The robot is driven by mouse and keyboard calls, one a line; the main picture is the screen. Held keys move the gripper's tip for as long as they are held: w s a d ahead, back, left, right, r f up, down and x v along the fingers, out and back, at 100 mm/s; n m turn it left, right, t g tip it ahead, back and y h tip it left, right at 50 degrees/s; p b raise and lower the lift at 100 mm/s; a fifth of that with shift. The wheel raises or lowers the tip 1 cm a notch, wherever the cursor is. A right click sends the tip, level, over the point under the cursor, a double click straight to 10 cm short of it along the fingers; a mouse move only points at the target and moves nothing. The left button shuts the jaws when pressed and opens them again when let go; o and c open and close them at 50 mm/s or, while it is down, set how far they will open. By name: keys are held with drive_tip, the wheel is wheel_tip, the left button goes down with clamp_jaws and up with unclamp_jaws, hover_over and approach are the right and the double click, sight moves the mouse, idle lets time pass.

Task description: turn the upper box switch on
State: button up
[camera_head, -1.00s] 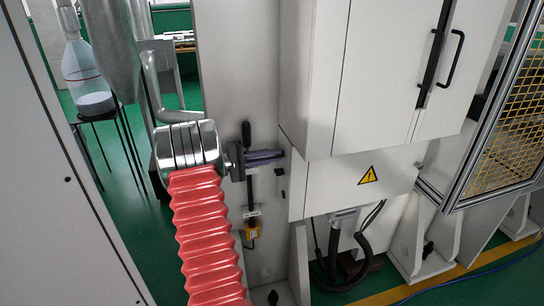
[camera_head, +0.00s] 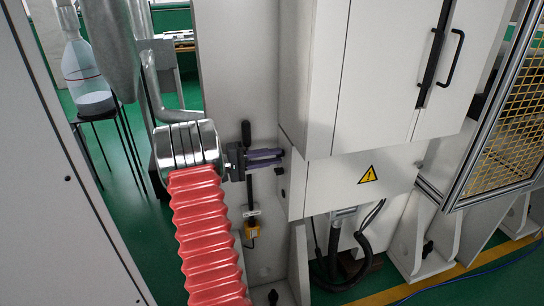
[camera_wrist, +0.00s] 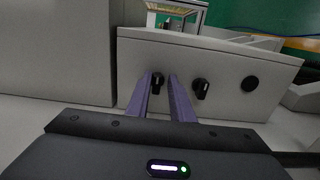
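My gripper (camera_head: 284,156) reaches right to the side face of the grey box (camera_head: 345,188) in the head view. Its two purple fingers are apart. In the wrist view the gripper (camera_wrist: 159,76) has one black rotary switch (camera_wrist: 157,83) between its fingertips, with gaps visible beside it. This looks like the upper switch, being nearer the cabinet; whether it is on or off I cannot tell. A second black switch (camera_wrist: 201,89) sits just outside the right finger. In the head view the switch at the fingertips is mostly hidden.
A round black button (camera_wrist: 250,83) is farther right on the same panel. The cabinet (camera_head: 315,80) rises above the box. A grey upright plate (camera_head: 232,70) with a black handle (camera_head: 247,133) stands close behind my gripper. Black cables (camera_head: 335,262) hang below the box.

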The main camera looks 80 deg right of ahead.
drive_tip(key=shift+o, duration=0.9)
drive_tip(key=shift+r, duration=0.1)
drive_tip(key=shift+w, duration=0.1)
drive_tip(key=v, duration=1.3)
drive_tip(key=shift+w, duration=0.3)
drive_tip(key=shift+a, duration=0.1)
